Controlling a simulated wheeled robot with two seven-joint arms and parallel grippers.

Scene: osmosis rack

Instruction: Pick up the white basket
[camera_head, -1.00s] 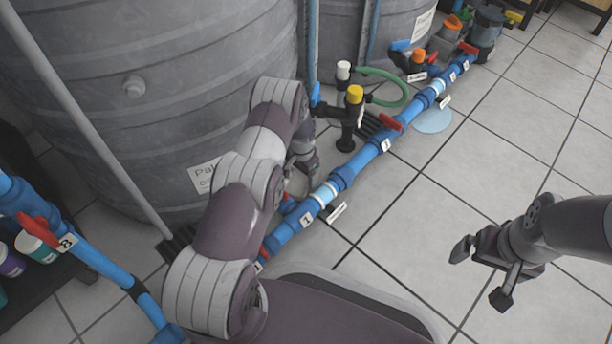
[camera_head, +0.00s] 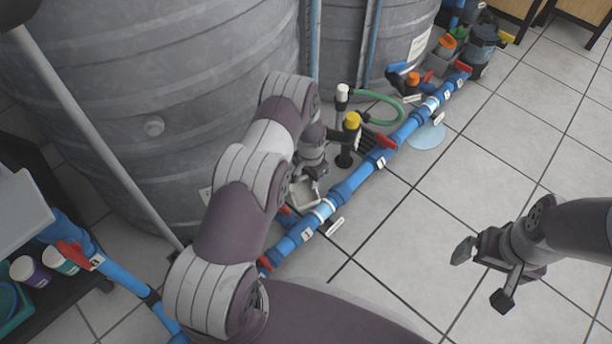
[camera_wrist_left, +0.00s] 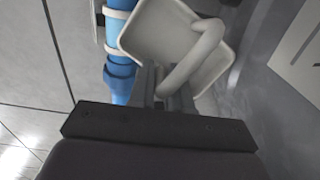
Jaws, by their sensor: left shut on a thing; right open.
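The white basket (camera_head: 304,193) shows in the head view beside the blue pipe, between the pipe and the large grey tank, partly hidden by my left arm. In the left wrist view the basket (camera_wrist_left: 160,38) is tilted, with its thick handle running between the fingers. My left gripper (camera_wrist_left: 166,90) is shut on this handle; in the head view its tip (camera_head: 312,172) is just above the basket. I cannot tell how far the basket is off the floor. My right gripper (camera_head: 481,276) is open and empty above the tiles at right.
The blue pipe (camera_head: 358,182) with red valves runs diagonally close to the basket. A yellow-capped fitting (camera_head: 351,122) and a green hose (camera_head: 388,105) stand behind it. The grey tank (camera_head: 150,90) fills the left. A shelf with jars (camera_head: 30,271) is lower left. Tiles at right are clear.

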